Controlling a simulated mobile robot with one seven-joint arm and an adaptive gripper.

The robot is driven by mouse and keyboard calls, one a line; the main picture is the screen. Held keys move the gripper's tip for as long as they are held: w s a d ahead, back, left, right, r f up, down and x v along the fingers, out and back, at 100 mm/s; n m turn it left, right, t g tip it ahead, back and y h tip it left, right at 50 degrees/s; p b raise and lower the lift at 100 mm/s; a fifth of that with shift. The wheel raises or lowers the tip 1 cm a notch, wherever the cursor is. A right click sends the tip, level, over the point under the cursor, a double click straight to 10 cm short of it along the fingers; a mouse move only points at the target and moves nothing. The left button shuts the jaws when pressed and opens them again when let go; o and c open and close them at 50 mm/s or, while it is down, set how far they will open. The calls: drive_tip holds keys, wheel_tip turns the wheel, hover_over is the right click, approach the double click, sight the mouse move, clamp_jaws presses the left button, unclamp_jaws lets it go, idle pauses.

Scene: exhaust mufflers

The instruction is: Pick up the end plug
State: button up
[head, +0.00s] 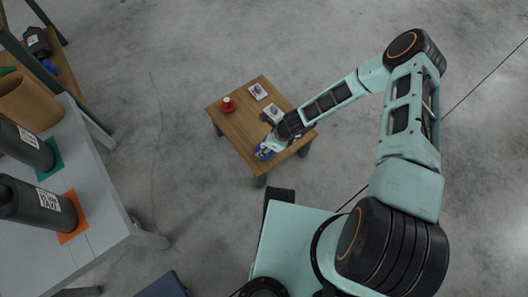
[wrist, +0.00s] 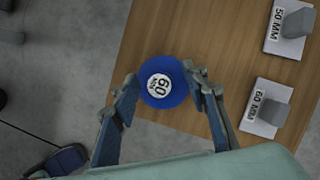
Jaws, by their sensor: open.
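A round blue end plug (wrist: 162,82) with a white "60 MM" label lies near the edge of a small wooden table (wrist: 180,35). My gripper (wrist: 163,76) is open, with one finger on each side of the blue plug in the wrist view. I cannot tell whether either finger touches it. In the head view my gripper (head: 270,146) is over the front corner of the table, and the blue plug (head: 262,154) is partly covered by it. A red plug-like piece (head: 228,104) with a pale top sits at the table's left side.
Two white cards with grey blocks lie on the table, marked "50 MM" (wrist: 290,27) and "60 MM" (wrist: 265,108). A grey bench (head: 95,200) with black mufflers on green and orange pads stands at the left.

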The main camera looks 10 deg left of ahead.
clamp_jaws()
